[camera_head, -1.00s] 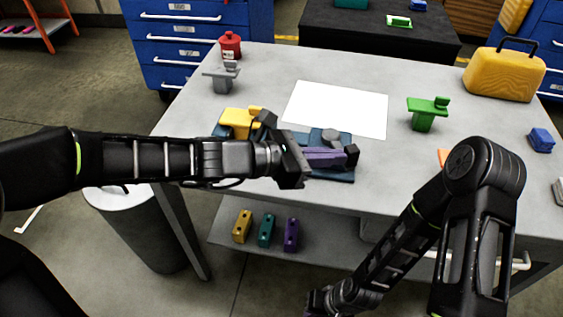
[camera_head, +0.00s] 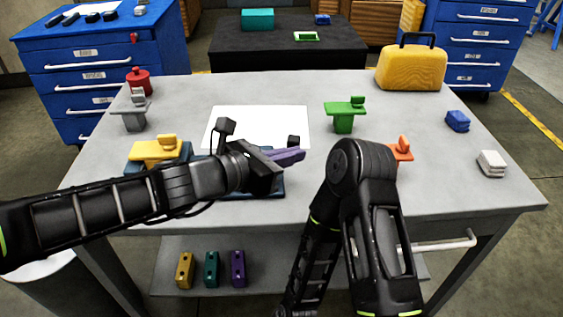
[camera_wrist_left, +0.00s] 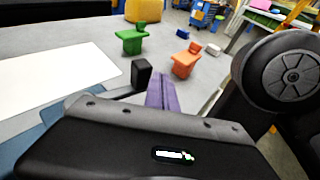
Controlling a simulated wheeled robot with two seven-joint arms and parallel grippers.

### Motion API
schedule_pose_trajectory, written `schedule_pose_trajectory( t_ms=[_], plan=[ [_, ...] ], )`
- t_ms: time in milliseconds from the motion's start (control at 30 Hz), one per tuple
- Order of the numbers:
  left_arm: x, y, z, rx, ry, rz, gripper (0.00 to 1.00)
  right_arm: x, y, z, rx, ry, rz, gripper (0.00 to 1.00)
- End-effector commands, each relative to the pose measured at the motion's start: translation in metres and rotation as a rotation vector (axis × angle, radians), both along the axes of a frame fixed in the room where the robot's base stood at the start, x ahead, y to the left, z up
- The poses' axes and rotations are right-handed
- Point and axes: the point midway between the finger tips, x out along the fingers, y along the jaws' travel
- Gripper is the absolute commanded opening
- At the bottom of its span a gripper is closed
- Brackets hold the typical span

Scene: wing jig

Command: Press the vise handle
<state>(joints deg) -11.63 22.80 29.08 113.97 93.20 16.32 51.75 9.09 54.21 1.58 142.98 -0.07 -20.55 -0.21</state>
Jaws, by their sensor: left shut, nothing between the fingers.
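A vise-like fixture with a blue base (camera_head: 268,188) sits near the front edge of the table, mostly hidden behind my left gripper. A long purple bar (camera_head: 290,156), perhaps its handle, sticks out to the right of the gripper and also shows in the left wrist view (camera_wrist_left: 161,93). My left gripper (camera_head: 293,141) is shut and empty, its black fingertips beside the purple bar. The fingertips show in the left wrist view (camera_wrist_left: 141,74), just left of the bar. I cannot tell whether they touch it. My right gripper is out of view below the picture.
A yellow piece (camera_head: 158,151) on a blue base stands left. A white sheet (camera_head: 262,122) lies behind. Green (camera_head: 344,115), orange (camera_head: 402,148) and grey (camera_head: 134,115) stands, a yellow case (camera_head: 410,68) and small blocks surround the work area. Several coloured blocks (camera_head: 211,268) lie on the lower shelf.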

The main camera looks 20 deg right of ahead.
Motion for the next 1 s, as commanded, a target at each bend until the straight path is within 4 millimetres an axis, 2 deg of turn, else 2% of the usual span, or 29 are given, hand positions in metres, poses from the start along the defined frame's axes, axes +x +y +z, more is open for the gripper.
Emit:
schedule_pose_trajectory(
  t_ms=[300, 1000],
  plan=[
    [0.0060, -0.0081, 0.0000, 0.000, 0.000, 0.001, 0.00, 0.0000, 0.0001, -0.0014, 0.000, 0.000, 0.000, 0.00],
    [0.0088, -0.0063, 0.0003, 0.001, 0.001, 0.001, 0.00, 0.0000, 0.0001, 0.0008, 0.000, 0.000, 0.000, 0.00]
  ],
)
